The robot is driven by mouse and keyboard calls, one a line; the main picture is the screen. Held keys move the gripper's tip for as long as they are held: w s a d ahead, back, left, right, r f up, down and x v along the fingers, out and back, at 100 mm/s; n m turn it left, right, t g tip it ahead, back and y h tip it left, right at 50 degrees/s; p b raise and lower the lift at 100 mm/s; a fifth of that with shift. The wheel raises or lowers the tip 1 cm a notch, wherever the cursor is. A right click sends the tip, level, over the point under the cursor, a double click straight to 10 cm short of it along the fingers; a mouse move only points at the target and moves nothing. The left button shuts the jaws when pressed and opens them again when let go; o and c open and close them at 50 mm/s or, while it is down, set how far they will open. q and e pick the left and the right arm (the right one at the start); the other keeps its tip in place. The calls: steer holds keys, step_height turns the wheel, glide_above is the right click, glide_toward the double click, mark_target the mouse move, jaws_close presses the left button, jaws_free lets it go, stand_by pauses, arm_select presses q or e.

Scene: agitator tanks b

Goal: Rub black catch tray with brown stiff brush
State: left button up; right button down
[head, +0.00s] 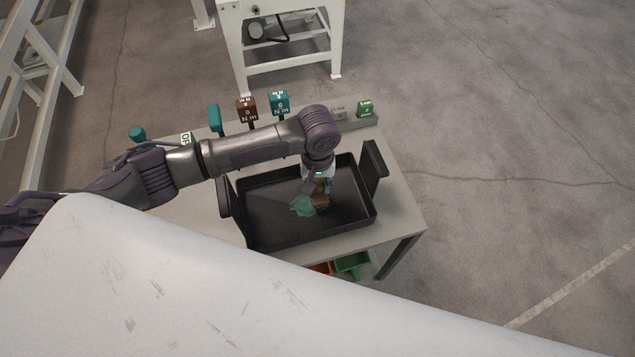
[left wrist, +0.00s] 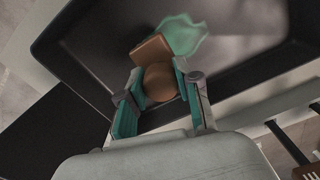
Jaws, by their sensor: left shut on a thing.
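The black catch tray (head: 265,215) lies on a grey table, with an upright black handle at its left and right ends. My left gripper (head: 318,192) reaches down into the tray from above. It is shut on the brown brush (head: 321,201), whose round knob sits between the teal fingers in the left wrist view (left wrist: 158,82). The brush head is low over the tray floor; I cannot tell whether it touches. A teal-green irregular patch (head: 303,206) lies on the tray floor beside the brush, and it also shows in the left wrist view (left wrist: 183,33). My right gripper is not in view.
Teal and brown labelled blocks (head: 246,108) stand along the table's back edge, with a green one (head: 366,108) at the right. Green (head: 352,264) and orange bins sit below the table. A white frame stand (head: 285,45) is behind. Floor to the right is clear.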

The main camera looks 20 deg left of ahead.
mark_target(302, 205)
arm_select(q)
steer(key=shift+f+b, duration=0.3)
steer(key=shift+f, duration=0.7)
stand_by(0.3)
steer(key=shift+s+a+r+p, duration=0.3)
steer(key=shift+a+p, duration=0.15)
steer(key=shift+p, duration=0.35)
steer(key=shift+s+a+f+p, duration=0.1)
steer(key=shift+s+a+p, duration=0.35)
steer(key=shift+a+p, duration=0.2)
steer(key=shift+s+a+f+p, duration=0.1)
steer(key=shift+s+a+p, duration=0.35)
steer(key=shift+a+p, duration=0.15)
